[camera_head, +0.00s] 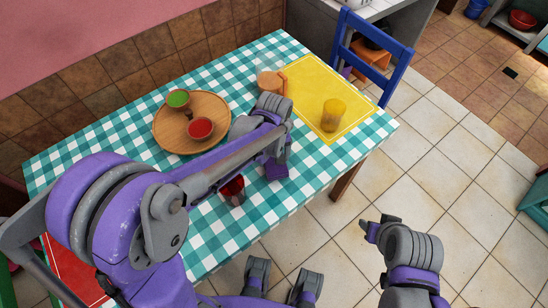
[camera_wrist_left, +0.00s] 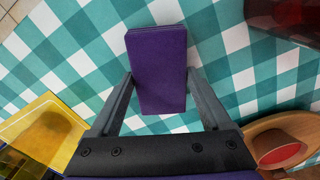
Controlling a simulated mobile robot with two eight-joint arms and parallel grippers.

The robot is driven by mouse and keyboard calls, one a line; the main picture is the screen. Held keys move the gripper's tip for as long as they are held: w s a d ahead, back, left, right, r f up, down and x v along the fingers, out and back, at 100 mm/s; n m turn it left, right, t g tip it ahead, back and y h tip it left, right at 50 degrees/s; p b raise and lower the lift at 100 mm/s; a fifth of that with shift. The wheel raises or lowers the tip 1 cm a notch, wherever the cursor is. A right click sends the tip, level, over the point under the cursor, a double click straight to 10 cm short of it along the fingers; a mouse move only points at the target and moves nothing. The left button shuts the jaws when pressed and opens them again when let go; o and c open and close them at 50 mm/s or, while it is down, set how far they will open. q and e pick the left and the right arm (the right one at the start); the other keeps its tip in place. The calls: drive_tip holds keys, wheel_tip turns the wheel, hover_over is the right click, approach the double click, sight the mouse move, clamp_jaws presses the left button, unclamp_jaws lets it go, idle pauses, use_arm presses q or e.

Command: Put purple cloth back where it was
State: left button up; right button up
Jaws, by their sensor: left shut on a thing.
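The purple cloth (camera_head: 277,172) is a small folded block. It shows large in the left wrist view (camera_wrist_left: 157,50), upright in the frame between the two fingers. My left gripper (camera_wrist_left: 159,76) is shut on it, one finger on each side. In the head view my left gripper (camera_head: 274,158) and the cloth are over the checked table (camera_head: 245,225), near its front edge. I cannot tell whether the cloth touches the tabletop.
A red glass (camera_head: 232,190) stands close by. A round wooden tray (camera_head: 165,140) holds a green and a red bowl. A yellow mat (camera_head: 308,88) bears a yellow glass (camera_head: 334,115). A clear glass (camera_head: 268,75) stands behind my wrist. A blue chair (camera_head: 375,35) is beyond the table's right end.

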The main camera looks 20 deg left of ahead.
use_arm(q)
drive_tip(key=shift+f, duration=0.3)
drive_tip(key=shift+f, duration=0.2)
drive_tip(key=o, duration=1.1)
drive_tip(key=shift+o, duration=0.2)
drive_tip(key=shift+r, duration=0.15)
drive_tip(key=shift+r, duration=0.35)
wheel_tip(320, 180, up, 12)
drive_tip(key=p, duration=0.1)
drive_tip(key=shift+f, duration=0.25)
